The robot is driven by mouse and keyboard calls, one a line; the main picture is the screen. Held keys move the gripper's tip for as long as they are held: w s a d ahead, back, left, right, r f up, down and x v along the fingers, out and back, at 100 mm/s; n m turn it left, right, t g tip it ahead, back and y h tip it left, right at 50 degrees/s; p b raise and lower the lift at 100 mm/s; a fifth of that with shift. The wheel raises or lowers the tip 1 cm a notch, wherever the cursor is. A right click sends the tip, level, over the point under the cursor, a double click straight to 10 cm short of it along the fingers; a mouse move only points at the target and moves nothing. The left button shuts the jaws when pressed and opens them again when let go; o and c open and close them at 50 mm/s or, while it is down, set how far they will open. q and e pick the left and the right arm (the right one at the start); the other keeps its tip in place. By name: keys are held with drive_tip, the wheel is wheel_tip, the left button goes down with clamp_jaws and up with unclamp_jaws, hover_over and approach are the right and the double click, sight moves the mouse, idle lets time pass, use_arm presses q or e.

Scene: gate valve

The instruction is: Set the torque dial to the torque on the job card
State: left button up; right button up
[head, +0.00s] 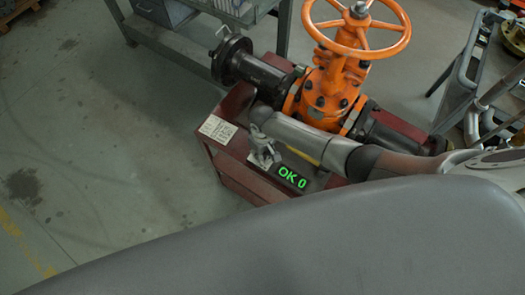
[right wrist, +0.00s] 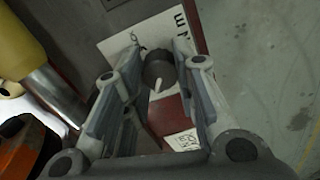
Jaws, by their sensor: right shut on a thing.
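The torque dial is a dark round knob (right wrist: 158,70) with a white pointer, between the fingers of my right gripper (right wrist: 157,75) in the right wrist view. The gripper is shut on it. A white plate (right wrist: 118,44) with partly hidden lettering lies behind the knob; its scale is not readable. In the head view my right gripper (head: 263,158) reaches down over the red stand (head: 232,168) and hides the dial. A white card (head: 218,129) with small dark print, too small to read, lies on the stand. A display (head: 291,179) reads "OK 0" in green. My left gripper is not seen.
An orange gate valve (head: 335,85) with a handwheel (head: 357,28) and dark flanged pipes stands just behind my right arm. A grey workbench (head: 190,30) is at the back, a cart (head: 485,70) at the right. The floor at left is clear.

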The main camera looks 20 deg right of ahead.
drive_tip(key=shift+s+n, duration=0.1)
drive_tip(key=shift+n, duration=1)
drive_tip(key=o, duration=1.1)
drive_tip(key=shift+c, duration=0.2)
wheel_tip(320, 180, up, 12)
drive_tip(key=shift+f, duration=0.1)
